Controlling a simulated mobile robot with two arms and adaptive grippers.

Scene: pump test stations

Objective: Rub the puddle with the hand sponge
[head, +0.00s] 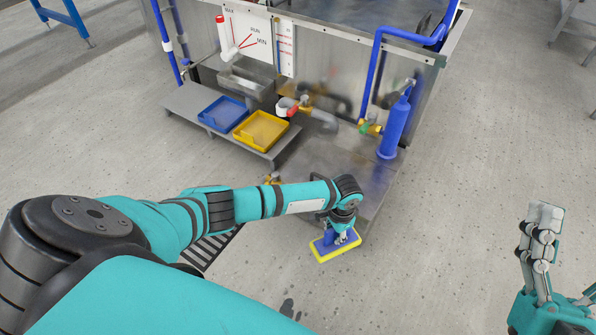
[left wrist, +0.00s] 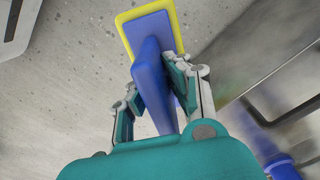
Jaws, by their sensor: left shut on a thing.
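The hand sponge (head: 335,243) is a blue block with a yellow rim and a blue upright handle. My left gripper (head: 341,222) is shut on its handle. The left wrist view shows the sponge's blue handle (left wrist: 152,85) between the two fingers, with the yellow-edged pad beyond. The sponge is over the floor by the steel base plate's front corner; I cannot tell whether it touches the floor. Small dark wet-looking patches (head: 287,308) lie on the floor nearer me, beside my left arm; they may be the puddle. My right gripper (head: 566,255) is empty and open at the right edge.
A steel pump station stands behind, with a blue cylinder (head: 394,128) and blue pipes. A blue tray (head: 223,113) and a yellow tray (head: 261,131) sit on a low grey shelf. A striped floor grate (head: 207,248) is partly behind my left arm. Floor to the right is clear.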

